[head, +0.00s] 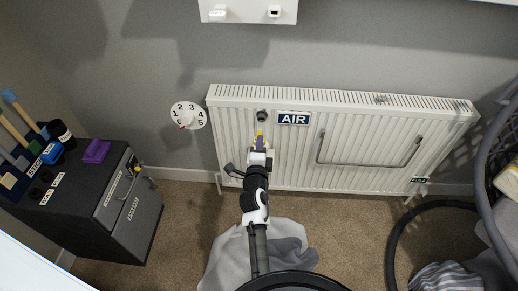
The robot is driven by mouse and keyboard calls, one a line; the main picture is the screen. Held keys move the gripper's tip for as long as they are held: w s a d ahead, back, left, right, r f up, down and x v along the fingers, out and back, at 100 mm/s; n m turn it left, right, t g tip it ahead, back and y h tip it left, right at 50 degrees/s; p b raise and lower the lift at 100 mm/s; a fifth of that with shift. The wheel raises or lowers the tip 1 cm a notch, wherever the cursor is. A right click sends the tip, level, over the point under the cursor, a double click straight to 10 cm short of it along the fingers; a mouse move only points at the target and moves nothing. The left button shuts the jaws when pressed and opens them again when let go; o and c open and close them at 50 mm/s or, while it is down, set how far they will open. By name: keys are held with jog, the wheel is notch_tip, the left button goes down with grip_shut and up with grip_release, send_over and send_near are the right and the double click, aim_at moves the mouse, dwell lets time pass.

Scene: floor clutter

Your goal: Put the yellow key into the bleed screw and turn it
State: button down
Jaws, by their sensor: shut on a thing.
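A white radiator (230,150) stands against the grey wall. My gripper (258,145) is in front of the radiator, just below the bleed screw in the picture. A small gap shows between key and screw in the picture. Depth is hard to judge from this one view. Much of the key is hidden by the gripper.
A bent rail (370,164) is on the radiator's right. A numbered dial (188,115) is on the wall. A dark cabinet (88,213) with a purple item (96,151) stands left. Grey cloth (290,240) and a black hose (392,235) lie on the carpet.

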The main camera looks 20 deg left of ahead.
jog(key=shift+b+x, duration=0.55)
jog(key=shift+x, duration=1.75)
jog(key=shift+b, duration=1.35)
jog(key=shift+b+x, duration=1.15)
jog(key=shift+x, duration=0.5)
jog(key=c, duration=1.4)
grip_release()
jog(key=shift+f, duration=0.1)
